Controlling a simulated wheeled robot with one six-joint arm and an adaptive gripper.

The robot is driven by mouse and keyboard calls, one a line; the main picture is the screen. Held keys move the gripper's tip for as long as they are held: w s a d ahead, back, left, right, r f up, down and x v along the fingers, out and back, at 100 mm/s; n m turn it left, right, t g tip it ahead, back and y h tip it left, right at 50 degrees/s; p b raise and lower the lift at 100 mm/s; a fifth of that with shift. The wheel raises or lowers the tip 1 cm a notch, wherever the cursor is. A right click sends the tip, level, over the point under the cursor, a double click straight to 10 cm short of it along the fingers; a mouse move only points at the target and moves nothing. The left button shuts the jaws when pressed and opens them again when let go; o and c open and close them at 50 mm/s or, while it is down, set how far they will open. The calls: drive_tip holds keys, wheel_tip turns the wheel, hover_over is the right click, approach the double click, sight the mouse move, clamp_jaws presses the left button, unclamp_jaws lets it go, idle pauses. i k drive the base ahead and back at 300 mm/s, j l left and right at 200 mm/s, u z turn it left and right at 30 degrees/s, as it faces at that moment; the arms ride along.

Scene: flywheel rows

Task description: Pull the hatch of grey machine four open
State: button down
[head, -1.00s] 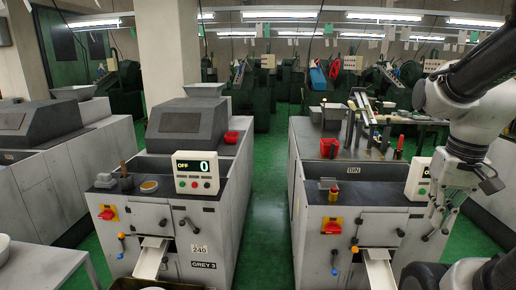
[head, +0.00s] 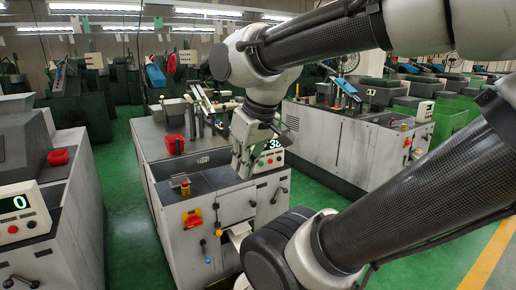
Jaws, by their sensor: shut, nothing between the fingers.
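The grey machine (head: 178,235) in the middle stands just right of the one labelled GREY 3 in the earlier frame; its own number plate cannot be read. Its front has a pale panel (head: 236,207) that looks like the hatch, and it appears closed. Black-knobbed levers (head: 280,190) show on the front to its right. My gripper (head: 243,173) points down in front of the machine's top front edge and display, apart from the panel as far as I can tell. It is shut and empty. My own arm hides the lower right of the machine front.
A red-and-yellow switch (head: 192,218) and a white chute (head: 238,233) are on the machine front. A red bin (head: 174,144) sits on top. The left machine (head: 40,265) shows 0. Green floor (head: 122,200) is clear between the machines.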

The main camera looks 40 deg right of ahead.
sight(239, 209)
drive_tip(key=z, duration=1.15)
